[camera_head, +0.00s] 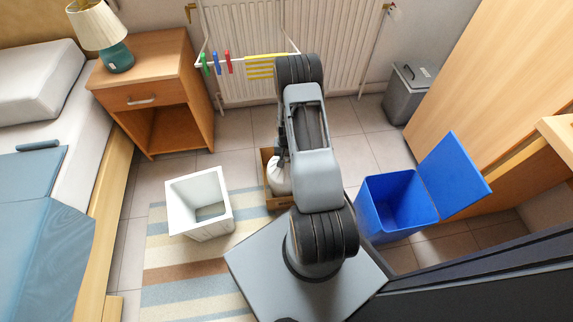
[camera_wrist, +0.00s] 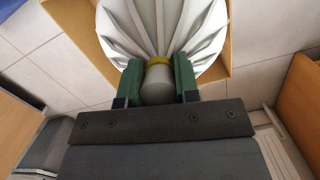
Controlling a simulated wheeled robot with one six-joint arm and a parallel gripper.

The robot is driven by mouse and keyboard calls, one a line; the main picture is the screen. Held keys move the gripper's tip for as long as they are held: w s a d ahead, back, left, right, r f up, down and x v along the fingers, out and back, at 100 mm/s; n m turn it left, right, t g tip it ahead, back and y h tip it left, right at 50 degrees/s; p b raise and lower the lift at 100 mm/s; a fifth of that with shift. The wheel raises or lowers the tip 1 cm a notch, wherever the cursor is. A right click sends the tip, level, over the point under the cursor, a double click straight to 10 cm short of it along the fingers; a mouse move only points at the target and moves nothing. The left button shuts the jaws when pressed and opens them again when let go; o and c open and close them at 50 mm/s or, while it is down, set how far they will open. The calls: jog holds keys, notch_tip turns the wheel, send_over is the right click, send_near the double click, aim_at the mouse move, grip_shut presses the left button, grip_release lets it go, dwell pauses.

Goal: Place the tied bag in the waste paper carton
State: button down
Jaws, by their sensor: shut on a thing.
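The tied bag (camera_wrist: 165,25) is white and pleated, with a yellow tie round its neck. My gripper (camera_wrist: 158,77) has green fingers shut on the neck, one on each side, in the wrist view. The brown waste paper carton (camera_wrist: 243,40) shows behind the bag there. In the head view the bag (camera_head: 279,178) hangs over or within the open carton (camera_head: 280,203), left of my arm. I cannot tell whether it touches the carton floor. My arm hides the right part of the carton and most of my gripper in that view.
A white open bin (camera_head: 200,205) stands left of the carton on a striped rug (camera_head: 183,273). A blue bin (camera_head: 395,205) with its lid open stands to the right. A grey bin (camera_head: 405,97) is at the back right. A drying rack with pegs (camera_head: 229,64) hangs on the radiator (camera_head: 245,25).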

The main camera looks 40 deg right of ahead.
aim_at(287, 164)
jog(key=shift+f+b, duration=0.75)
jog(key=shift+f, duration=1.1)
jog(key=shift+f, duration=0.25)
jog(key=c, duration=0.8)
grip_release()
jog(key=shift+r, duration=0.1)
jog(key=shift+c, duration=0.2)
